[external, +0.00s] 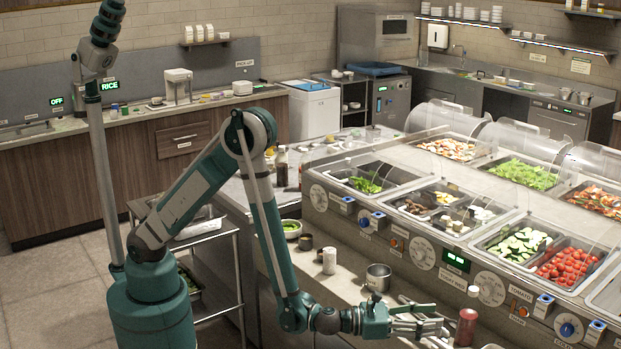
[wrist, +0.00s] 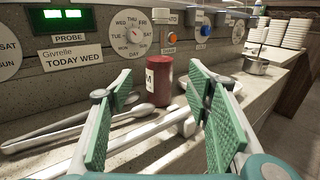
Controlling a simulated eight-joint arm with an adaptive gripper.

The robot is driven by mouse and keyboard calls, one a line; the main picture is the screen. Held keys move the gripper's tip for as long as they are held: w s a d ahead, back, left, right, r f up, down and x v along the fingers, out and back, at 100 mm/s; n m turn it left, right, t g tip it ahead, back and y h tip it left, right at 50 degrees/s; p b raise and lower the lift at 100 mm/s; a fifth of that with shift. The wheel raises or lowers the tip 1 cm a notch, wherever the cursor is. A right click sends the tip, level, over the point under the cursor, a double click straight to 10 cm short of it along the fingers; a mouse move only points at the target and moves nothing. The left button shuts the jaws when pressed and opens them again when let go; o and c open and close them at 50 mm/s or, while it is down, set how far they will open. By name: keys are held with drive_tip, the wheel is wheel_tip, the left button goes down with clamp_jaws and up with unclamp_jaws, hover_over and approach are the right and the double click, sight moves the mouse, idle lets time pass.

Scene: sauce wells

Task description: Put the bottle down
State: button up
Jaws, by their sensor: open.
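A red bottle (external: 466,327) with a pale label stands upright on the counter ledge in front of the food wells. In the wrist view the red bottle (wrist: 163,80) is straight ahead, beyond the fingertips. My gripper (external: 438,322) is low over the ledge, to the left of the bottle in the external view. In the wrist view its green-padded fingers (wrist: 158,108) are spread wide with nothing held between them. A gap appears to lie between the fingertips and the bottle. The bottle's far side is hidden.
Metal utensils (wrist: 80,122) lie on the ledge beside the bottle. A metal pot (external: 378,277) and a white shaker (external: 329,260) stand farther along the ledge. The panel with dials (wrist: 133,33) rises behind the bottle. Bare ledge (external: 345,291) shows around the pot.

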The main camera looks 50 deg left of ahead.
drive_tip(key=c, duration=0.4)
drive_tip(key=w+d+r, duration=0.1)
drive_tip(key=r, duration=0.2)
drive_tip(key=w+d+r+p, duration=0.1)
drive_tip(key=r, duration=0.2)
drive_tip(key=w+d+r+p, duration=0.1)
drive_tip(key=r, duration=0.2)
drive_tip(key=shift+w+r, duration=0.15)
drive_tip(key=shift+r, duration=0.05)
drive_tip(key=shift+x, duration=1.25)
drive_tip(key=shift+w, duration=0.1)
